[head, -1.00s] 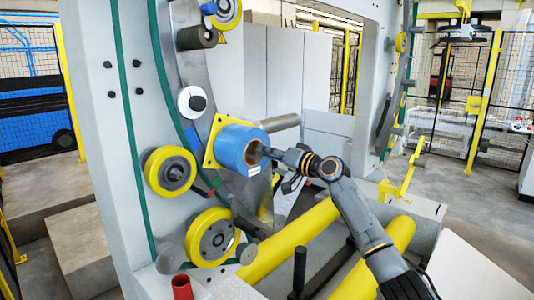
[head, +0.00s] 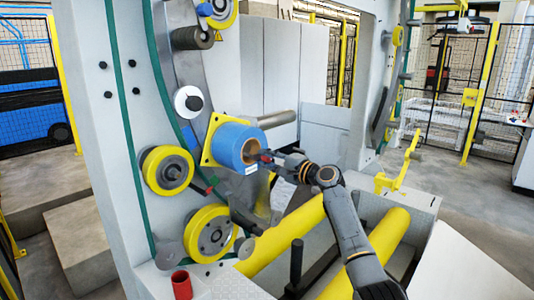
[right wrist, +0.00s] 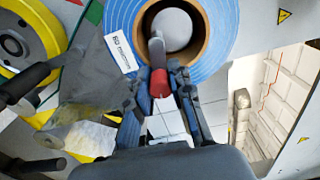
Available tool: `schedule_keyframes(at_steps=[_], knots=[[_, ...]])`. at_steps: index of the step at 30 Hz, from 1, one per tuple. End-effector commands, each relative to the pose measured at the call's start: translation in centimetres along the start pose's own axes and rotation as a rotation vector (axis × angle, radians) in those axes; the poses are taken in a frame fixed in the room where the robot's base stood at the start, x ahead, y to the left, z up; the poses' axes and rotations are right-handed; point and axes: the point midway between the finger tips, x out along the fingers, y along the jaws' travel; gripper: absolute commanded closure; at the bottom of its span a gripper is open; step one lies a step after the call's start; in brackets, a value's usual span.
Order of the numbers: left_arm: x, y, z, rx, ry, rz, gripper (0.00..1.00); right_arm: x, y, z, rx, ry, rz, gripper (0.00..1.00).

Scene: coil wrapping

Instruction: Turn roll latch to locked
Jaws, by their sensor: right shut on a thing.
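The blue film roll (head: 228,142) sits on its spindle in front of a yellow square plate (head: 208,138). It shows close up in the right wrist view (right wrist: 218,32), with a brown core ring (right wrist: 199,52) around a pale round spindle end (right wrist: 172,28). A latch with a red tip (right wrist: 159,84) hangs down from the spindle end across the lower core. My right gripper (head: 271,157) is at the roll's open end, shut on the latch. In the right wrist view its fingers (right wrist: 164,90) flank the red tip. My left gripper is not in view.
Yellow-rimmed rollers (head: 167,171) stand left of the roll on the grey machine ring. Yellow floor rollers (head: 283,240) and an upright black handle (head: 296,262) lie below my right arm. A red cup-like cylinder (head: 181,285) stands at the front.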

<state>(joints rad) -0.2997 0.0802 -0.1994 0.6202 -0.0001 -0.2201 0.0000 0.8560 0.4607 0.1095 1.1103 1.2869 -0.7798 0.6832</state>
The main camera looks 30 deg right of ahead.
Motion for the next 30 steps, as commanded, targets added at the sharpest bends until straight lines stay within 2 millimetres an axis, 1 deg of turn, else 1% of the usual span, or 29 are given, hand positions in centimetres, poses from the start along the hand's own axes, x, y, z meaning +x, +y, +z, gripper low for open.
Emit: schedule_keyframes(at_steps=[1, 3, 12, 21, 30], knots=[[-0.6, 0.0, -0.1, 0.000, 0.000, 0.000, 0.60, 0.0, 0.1, 0.1, 0.043, 0.000, 0.003, 1.00], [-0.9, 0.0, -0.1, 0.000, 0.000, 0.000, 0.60, 0.0, 0.3, 0.1, 0.097, 0.000, 0.004, 1.00], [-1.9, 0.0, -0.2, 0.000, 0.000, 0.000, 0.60, 0.0, 0.9, 0.3, 0.266, -0.001, 0.004, 1.00], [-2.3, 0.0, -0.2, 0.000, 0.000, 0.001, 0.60, 0.0, 1.3, 0.5, 0.333, -0.001, 0.006, 1.00], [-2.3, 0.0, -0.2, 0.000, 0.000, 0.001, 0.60, 0.0, 1.4, 0.5, 0.337, -0.002, 0.007, 1.00]])
